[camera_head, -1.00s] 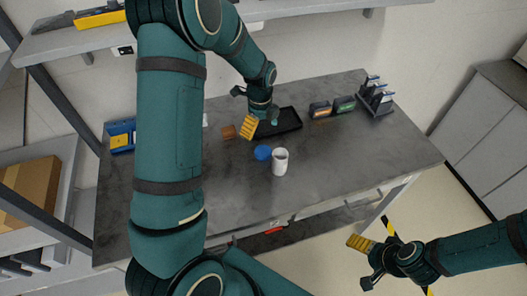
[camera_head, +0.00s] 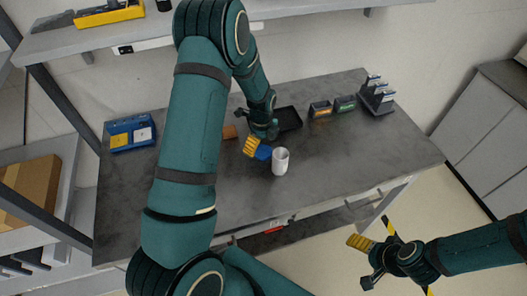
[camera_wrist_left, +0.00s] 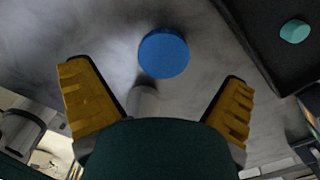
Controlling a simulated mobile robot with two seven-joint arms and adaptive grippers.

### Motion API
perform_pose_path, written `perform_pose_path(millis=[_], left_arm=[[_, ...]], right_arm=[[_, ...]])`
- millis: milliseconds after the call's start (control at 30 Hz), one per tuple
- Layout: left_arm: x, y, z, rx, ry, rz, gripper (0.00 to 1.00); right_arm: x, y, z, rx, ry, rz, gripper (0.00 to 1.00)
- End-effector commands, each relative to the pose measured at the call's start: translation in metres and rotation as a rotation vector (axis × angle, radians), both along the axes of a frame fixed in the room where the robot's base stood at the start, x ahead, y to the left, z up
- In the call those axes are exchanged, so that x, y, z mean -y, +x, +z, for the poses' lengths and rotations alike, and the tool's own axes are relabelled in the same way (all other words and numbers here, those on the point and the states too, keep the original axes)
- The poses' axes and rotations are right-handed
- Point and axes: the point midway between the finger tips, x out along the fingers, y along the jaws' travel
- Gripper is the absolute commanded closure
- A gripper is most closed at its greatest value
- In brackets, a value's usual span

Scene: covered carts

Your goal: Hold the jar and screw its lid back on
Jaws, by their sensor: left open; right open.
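The white jar (camera_head: 280,162) stands upright and uncapped on the grey bench in the head view. The blue lid (camera_head: 264,153) lies on the bench just left of the jar, partly hidden by a yellow finger of my left gripper. My left gripper (camera_wrist_left: 158,88) is open and empty above the lid. In the left wrist view the round lid (camera_wrist_left: 163,53) lies ahead of the spread fingertips, clear of them. A pale shape below it, perhaps the jar, is partly hidden by the gripper body. My right gripper (camera_head: 360,262) is open and empty, off the bench's front right.
A black tray (camera_head: 291,117) lies behind the lid; a teal piece (camera_wrist_left: 294,31) is on it. A brown block (camera_head: 229,132) is left of the gripper. Small bins (camera_head: 320,109) and a rack (camera_head: 376,97) stand at the back right. The bench's right front is clear.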

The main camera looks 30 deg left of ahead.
Motion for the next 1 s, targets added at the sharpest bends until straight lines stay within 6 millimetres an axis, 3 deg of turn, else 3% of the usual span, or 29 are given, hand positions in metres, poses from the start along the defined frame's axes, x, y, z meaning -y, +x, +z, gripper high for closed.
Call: perform_pose_path(millis=[333,733,900,1000], left_arm=[[0.002,0.004,-0.043,-0.003,0.000,-0.001,0.00],[0.002,0.005,-0.046,-0.001,0.000,-0.001,0.00],[0.002,0.005,-0.046,-0.001,0.000,-0.001,0.51],[0.002,0.005,-0.046,-0.001,0.000,-0.001,0.51]], right_arm=[[0.000,0.000,0.004,0.000,0.000,0.001,0.15],[0.000,0.000,0.004,0.000,0.000,0.001,0.15],[0.000,0.000,0.004,-0.001,0.000,0.001,0.15],[0.000,0.000,0.004,-0.001,0.000,0.001,0.15]])
